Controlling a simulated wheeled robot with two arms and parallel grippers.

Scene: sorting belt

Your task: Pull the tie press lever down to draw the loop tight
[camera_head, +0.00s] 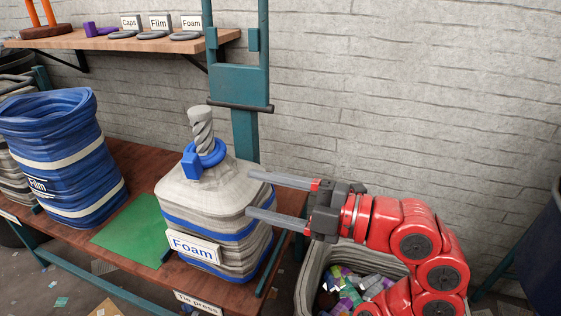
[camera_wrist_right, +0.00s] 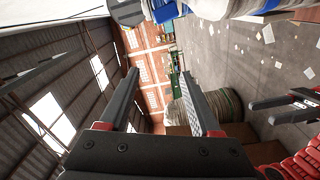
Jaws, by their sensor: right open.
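The tie press is a teal upright frame (camera_head: 240,85) behind the bag. Its dark lever bar (camera_head: 240,107) runs across the frame's lower part, level with the bag's neck. The grey and blue Foam bag (camera_head: 205,215) stands upright with a twisted neck (camera_head: 201,130). A blue loop (camera_head: 210,155) with a blue block sits around the neck's base. My right gripper (camera_head: 249,193) is open and empty at the bag's right shoulder, below and right of the lever; its fingers show in the wrist view (camera_wrist_right: 160,80). My left gripper (camera_wrist_right: 282,108) shows only in the wrist view, its fingers apart.
A blue Film bag (camera_head: 60,155) stands at left, beside a green mat (camera_head: 130,235) on the brown bench. A shelf (camera_head: 100,38) with labelled rings hangs above. A bin (camera_head: 310,285) of scraps stands below my right arm. A brick wall closes the back.

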